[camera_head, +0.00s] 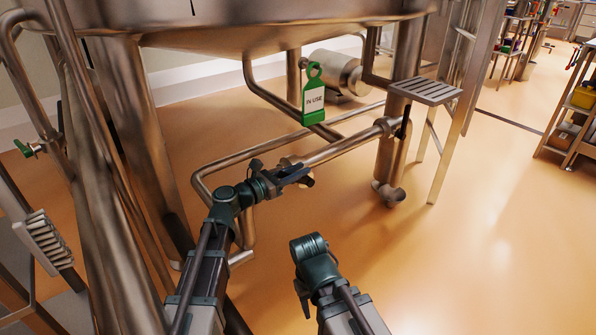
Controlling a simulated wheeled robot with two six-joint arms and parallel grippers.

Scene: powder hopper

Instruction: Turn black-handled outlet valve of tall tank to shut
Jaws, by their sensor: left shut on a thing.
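The tall tank (270,38) stands on steel legs, its rounded underside across the top of the head view. A steel outlet pipe (345,148) runs below it. My left gripper (287,178) reaches to the near end of this pipe and is shut on the black valve handle (298,173). The jaws hide much of the handle and the valve body, so the handle's exact angle is hard to tell. My right arm's dark green wrist (315,262) is low in the middle, apart from the pipes; its jaws cannot be made out.
A green "IN USE" tag (313,98) hangs beyond the pipe. Another dark handle (405,122) is by the right tank leg (390,160). A steel step (426,91) stands at right. A green-handled valve (27,149) is at left. The orange floor (480,240) is clear at right.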

